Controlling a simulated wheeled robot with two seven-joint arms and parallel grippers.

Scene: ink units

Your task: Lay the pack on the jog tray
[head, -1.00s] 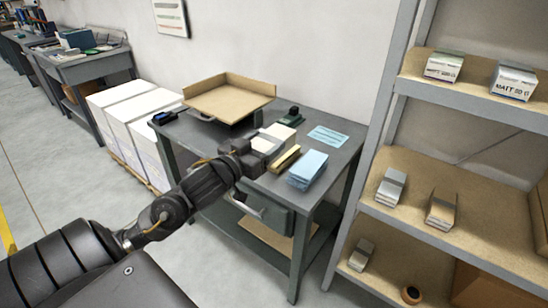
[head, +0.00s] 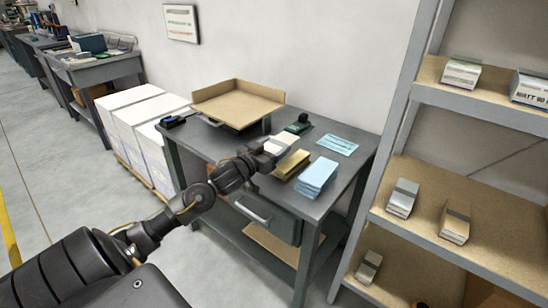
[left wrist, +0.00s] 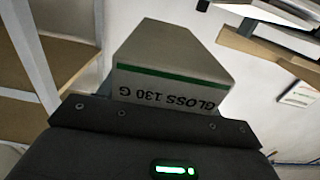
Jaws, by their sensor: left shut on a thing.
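My left gripper (head: 262,156) is shut on a pale pack (head: 281,145) and holds it over the near side of the grey bench. In the left wrist view the pack (left wrist: 170,72) has a green stripe and upside-down lettering, GLOSS 130 G. The gripper hides part of it in the head view, and I cannot tell its exact height over the bench. The jog tray (head: 232,106) is a tan tilted board with raised edges at the back left of the bench, apart from the pack. My right gripper is not in view.
A tan stack (head: 291,165) and a blue stack (head: 317,177) stand close to the gripper. A light blue sheet (head: 337,145) and a dark green object (head: 299,124) lie farther back. A shelf rack (head: 432,95) with several packs stands at the right.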

